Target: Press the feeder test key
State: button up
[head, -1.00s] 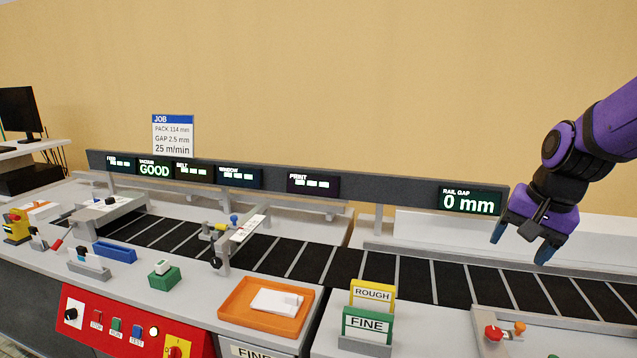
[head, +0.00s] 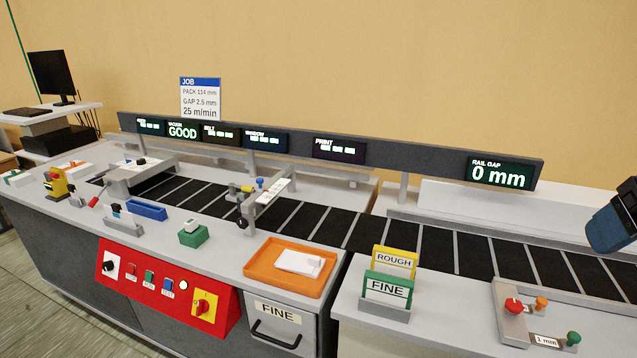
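The blue test key (head: 168,285) is on the red control panel (head: 222,318) at the lower left in the head view. My gripper (head: 608,230) is at the far right edge, cut off by the frame, over the right part of the belt and far from the panel. Its blue fingertips show only partly, so its opening cannot be told.
An orange tray (head: 262,278) with white packs and a FINE/ROUGH card holder (head: 385,311) stand along the front edge. A display beam (head: 400,158) runs behind the belt.

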aim_at(169, 285)
jog(key=u, duration=1.5)
